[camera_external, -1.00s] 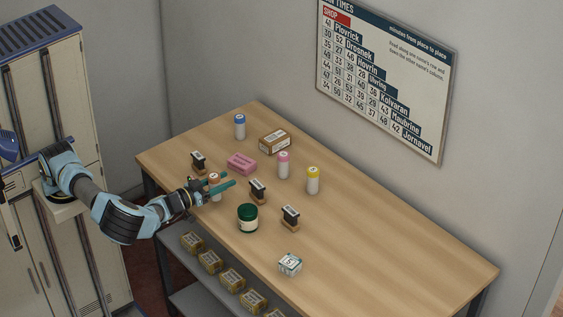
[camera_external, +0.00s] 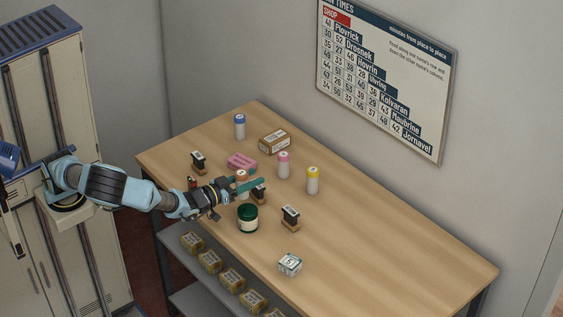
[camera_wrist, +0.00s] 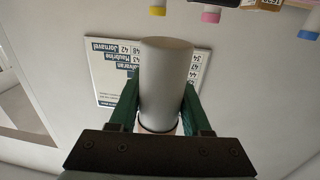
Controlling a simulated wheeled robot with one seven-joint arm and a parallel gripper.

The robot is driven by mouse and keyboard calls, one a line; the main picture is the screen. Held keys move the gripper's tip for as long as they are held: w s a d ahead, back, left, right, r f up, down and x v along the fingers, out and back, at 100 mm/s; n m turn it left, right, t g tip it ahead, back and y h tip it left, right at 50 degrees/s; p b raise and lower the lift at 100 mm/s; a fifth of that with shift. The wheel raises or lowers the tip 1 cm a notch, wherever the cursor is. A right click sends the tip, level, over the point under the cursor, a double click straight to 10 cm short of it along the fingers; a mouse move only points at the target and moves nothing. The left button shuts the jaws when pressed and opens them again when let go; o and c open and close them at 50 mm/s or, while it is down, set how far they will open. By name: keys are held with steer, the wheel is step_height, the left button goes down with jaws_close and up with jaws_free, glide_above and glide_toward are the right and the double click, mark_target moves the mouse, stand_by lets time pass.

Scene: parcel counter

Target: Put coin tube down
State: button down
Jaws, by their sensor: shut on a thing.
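The coin tube with an orange top (camera_external: 242,176) is held between the green fingers of my gripper (camera_external: 256,178) over the table. In the wrist view the tube's pale body (camera_wrist: 166,75) fills the space between the two fingers (camera_wrist: 160,108). Its lower part in the external view is hidden by the fingers, and I cannot tell how high it hangs. The gripper is just behind a dark green jar and overlaps a black-and-wood stamp (camera_external: 259,196) in the picture. The wooden table (camera_external: 370,245) lies below.
Around the gripper stand the green jar (camera_external: 247,219), a pink pack (camera_external: 241,161) and a pink-topped tube (camera_external: 283,164). The table's right part is clear.

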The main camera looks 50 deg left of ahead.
steer(key=s+d+r+m+h+b, duration=0.1)
steer(key=d+r+b, duration=0.1)
steer(key=d, duration=1.1)
steer(key=s+d+r+h+b, duration=0.1)
steer(key=s+d+r+b, duration=0.1)
steer(key=d, duration=1.1)
steer(key=p, duration=0.2)
glide_above(290, 265)
steer(key=w, duration=0.4)
step_height(290, 265, down, 9)
steer(key=shift+w+a+f+m, duration=0.15)
steer(key=shift+a+f+m, duration=0.05)
steer(key=shift+a+m, duration=0.15)
steer(key=shift+f, duration=0.2)
steer(key=shift+c, duration=1.8)
jaws_free()
